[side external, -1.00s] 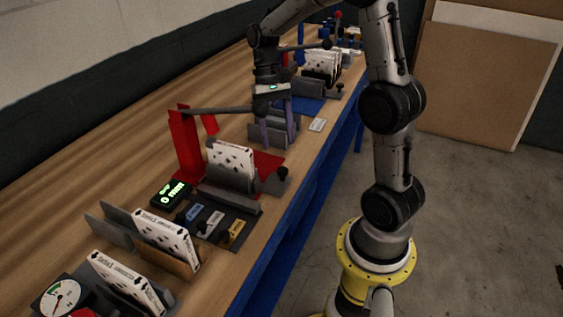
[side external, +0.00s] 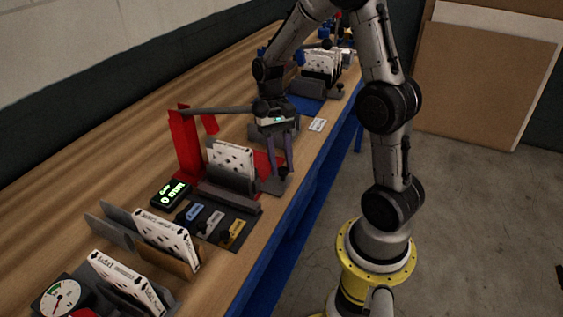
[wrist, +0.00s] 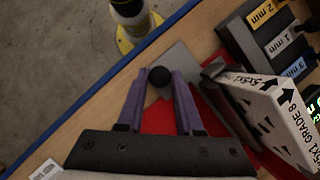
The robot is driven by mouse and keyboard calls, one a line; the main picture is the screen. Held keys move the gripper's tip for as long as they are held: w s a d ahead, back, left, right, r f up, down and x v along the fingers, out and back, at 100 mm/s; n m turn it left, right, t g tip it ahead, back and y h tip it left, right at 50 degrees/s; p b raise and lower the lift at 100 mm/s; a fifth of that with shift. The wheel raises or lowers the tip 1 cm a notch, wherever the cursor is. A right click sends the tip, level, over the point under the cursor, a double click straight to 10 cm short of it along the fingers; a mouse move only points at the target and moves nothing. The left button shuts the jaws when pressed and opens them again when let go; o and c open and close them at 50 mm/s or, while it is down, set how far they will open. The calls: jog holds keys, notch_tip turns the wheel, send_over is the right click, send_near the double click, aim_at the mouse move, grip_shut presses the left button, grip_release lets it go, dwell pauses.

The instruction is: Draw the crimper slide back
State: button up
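The red crimper (side external: 187,146) stands on the bench. Its slide, a grey plate (wrist: 183,65), carries a white patterned box (side external: 232,158) in a grey holder. A black knob (side external: 283,172) stands on the slide's near-right end, towards the bench's front edge. My gripper (side external: 281,170) is over that end, pointing down.
A black tray with blue, white and yellow labelled pieces (side external: 212,222) and a green-lit display (side external: 171,194) lie left of the slide. More boxes stand in holders at the front left (side external: 168,238) and far back (side external: 322,65). The bench edge is close to the right.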

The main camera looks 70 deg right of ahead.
grip_shut()
jog(key=shift+d, duration=0.1)
dwell(1.0)
